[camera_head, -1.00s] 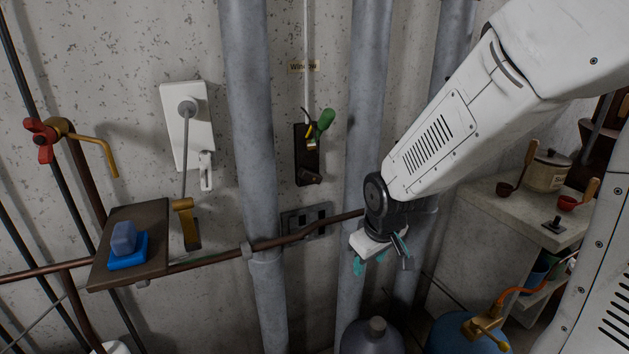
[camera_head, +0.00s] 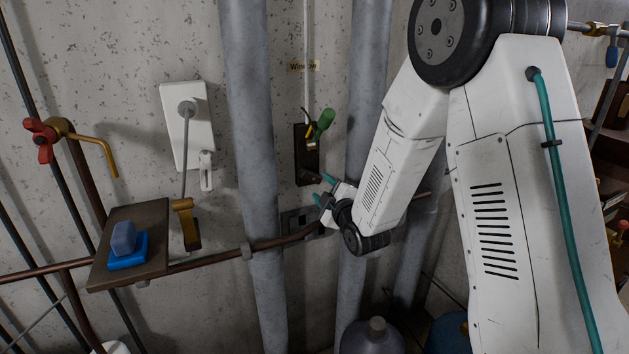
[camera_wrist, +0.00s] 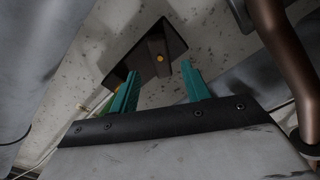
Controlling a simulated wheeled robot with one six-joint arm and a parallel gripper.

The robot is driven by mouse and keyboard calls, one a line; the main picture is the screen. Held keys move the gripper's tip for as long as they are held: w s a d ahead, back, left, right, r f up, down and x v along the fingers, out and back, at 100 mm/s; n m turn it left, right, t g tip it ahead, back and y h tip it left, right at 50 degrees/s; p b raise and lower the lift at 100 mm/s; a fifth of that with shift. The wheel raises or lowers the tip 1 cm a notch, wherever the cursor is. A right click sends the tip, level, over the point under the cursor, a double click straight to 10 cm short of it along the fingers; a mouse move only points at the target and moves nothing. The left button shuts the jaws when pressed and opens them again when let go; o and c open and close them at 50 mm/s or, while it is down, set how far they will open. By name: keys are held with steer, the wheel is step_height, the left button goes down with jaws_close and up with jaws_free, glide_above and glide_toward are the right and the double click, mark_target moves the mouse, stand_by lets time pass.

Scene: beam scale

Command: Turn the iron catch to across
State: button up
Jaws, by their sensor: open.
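A dark upright plate (camera_head: 298,160) is on the wall between two grey pipes, under a "Window" label. A dark stub (camera_head: 311,175), which looks like the iron catch, sticks out near its lower end; I cannot tell which way it is turned. A green-handled part (camera_head: 322,121) shows at the plate's upper end. My gripper (camera_head: 323,190) is open, just below and right of the stub. In the wrist view the dark plate (camera_wrist: 128,56) lies beyond the teal fingertips of my gripper (camera_wrist: 160,72). A dark piece with a yellow dot (camera_wrist: 160,59) appears between them, apart from both.
Grey vertical pipes (camera_head: 250,120) stand either side of the plate. At left are a shelf (camera_head: 95,278) with a blue block, a white lever plate (camera_head: 172,105) and a red-handled tap (camera_head: 43,138).

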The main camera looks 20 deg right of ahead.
mark_target(314, 179)
steer(key=w, duration=0.4)
steer(key=w+a, duration=0.1)
steer(key=w, duration=0.1)
steer(key=shift+w, duration=0.2)
steer(key=c, duration=1)
